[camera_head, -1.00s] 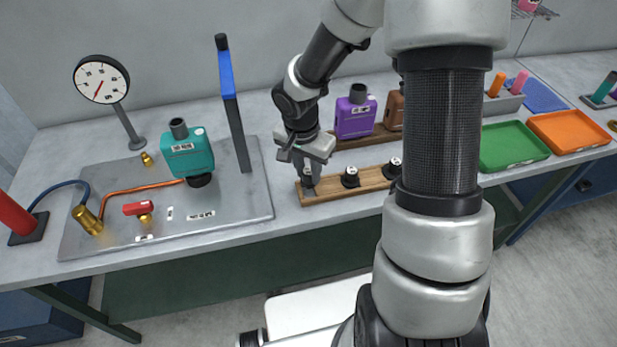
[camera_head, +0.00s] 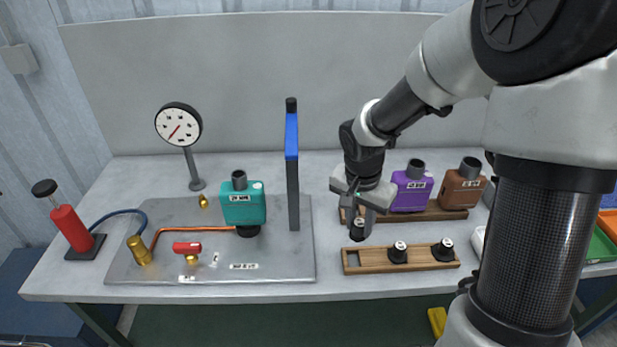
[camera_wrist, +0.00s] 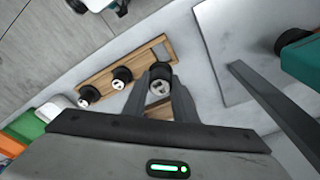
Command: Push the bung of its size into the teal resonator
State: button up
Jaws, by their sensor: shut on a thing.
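The teal resonator (camera_head: 243,206) stands on the grey plate, with a dark pipe stub on top and a dark round part under it. My gripper (camera_head: 357,217) is shut on a black bung (camera_head: 357,231) with a pale marked top. The bung also shows between the fingers in the wrist view (camera_wrist: 160,83). It is held above the left end of the wooden rack (camera_head: 422,264), to the right of the resonator. Two other black bungs, the middle one (camera_head: 398,252) and the right one (camera_head: 443,250), sit in the rack. Their size marks are too small to read.
A tall blue and dark post (camera_head: 292,165) stands between my gripper and the resonator. A dial gauge (camera_head: 179,125), red valve (camera_head: 187,247), copper pipe and red pump (camera_head: 71,226) are left. Purple (camera_head: 411,189) and brown (camera_head: 461,187) resonators stand on a wooden base behind the rack.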

aim_at(243, 202)
jog(key=k+j, duration=0.1)
jog(key=j, duration=0.35)
jog(key=k+j, duration=0.15)
jog(key=j, duration=0.35)
jog(key=k+j, duration=0.1)
jog(key=j, duration=0.35)
